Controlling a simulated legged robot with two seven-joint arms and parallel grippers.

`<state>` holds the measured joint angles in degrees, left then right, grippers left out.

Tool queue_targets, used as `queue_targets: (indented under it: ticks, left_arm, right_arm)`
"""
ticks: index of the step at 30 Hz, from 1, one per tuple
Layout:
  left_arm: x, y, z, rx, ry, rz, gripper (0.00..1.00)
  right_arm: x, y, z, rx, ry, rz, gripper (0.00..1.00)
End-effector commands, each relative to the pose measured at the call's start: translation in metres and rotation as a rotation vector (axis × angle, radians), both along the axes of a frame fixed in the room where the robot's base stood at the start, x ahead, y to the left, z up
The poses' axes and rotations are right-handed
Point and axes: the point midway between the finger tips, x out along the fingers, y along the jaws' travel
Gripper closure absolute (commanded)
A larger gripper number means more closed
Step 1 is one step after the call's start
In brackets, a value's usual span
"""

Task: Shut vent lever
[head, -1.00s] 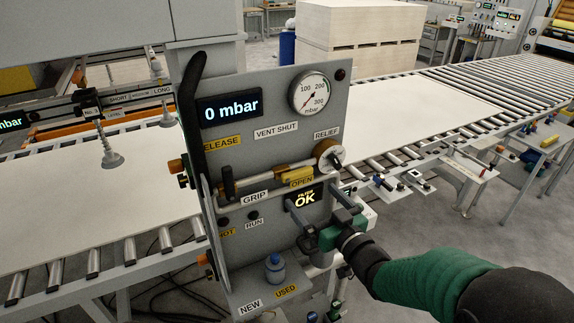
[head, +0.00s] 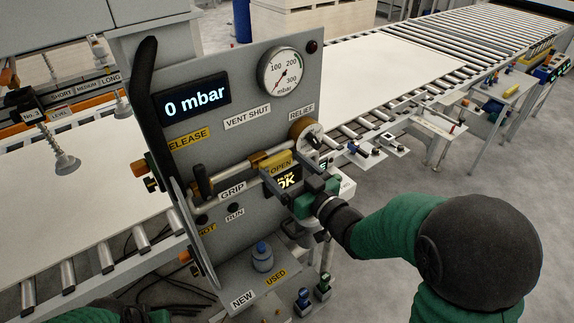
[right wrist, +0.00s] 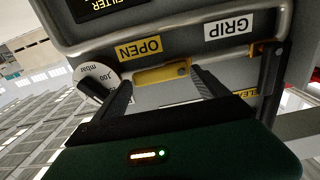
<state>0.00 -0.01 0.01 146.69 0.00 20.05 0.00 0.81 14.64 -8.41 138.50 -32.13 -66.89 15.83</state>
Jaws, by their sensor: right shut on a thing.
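The vent lever's yellow handle (head: 270,159) sits on the grey panel (head: 225,150), beside the yellow OPEN label (head: 281,169) and below the VENT SHUT label (head: 247,116). In the right wrist view the yellow handle (right wrist: 162,75) lies between my two dark fingertips, with the OPEN label (right wrist: 139,48) just behind it. My right gripper (head: 284,172) is shut on this handle; its fingers partly cover the panel in the head view. Only a green and dark part of my left arm shows at the bottom left edge; its jaws cannot be made out.
The display (head: 192,101) reads 0 mbar, beside a round gauge (head: 281,72). A RELIEF dial (head: 311,137) stands close right of the handle.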

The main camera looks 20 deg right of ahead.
Motion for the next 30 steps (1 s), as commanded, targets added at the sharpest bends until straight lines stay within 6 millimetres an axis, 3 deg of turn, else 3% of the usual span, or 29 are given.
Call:
queue_targets:
  ticks: [1,17,30]
  left_arm:
    - [0.0,0.0,0.0007,0.0,0.0,0.0,0.64]
    - [0.0001,0.0,0.0009,0.0,0.0,0.0,0.64]
    - [0.0,0.0,0.0003,0.0,0.0,0.0,0.64]
  right_arm:
    - [0.004,-0.0002,0.0101,0.006,-0.024,-0.003,0.3]
    - [0.0053,0.0,0.0098,0.006,-0.022,-0.004,1.0]
    - [0.007,-0.0022,0.0053,0.004,-0.013,-0.003,1.0]
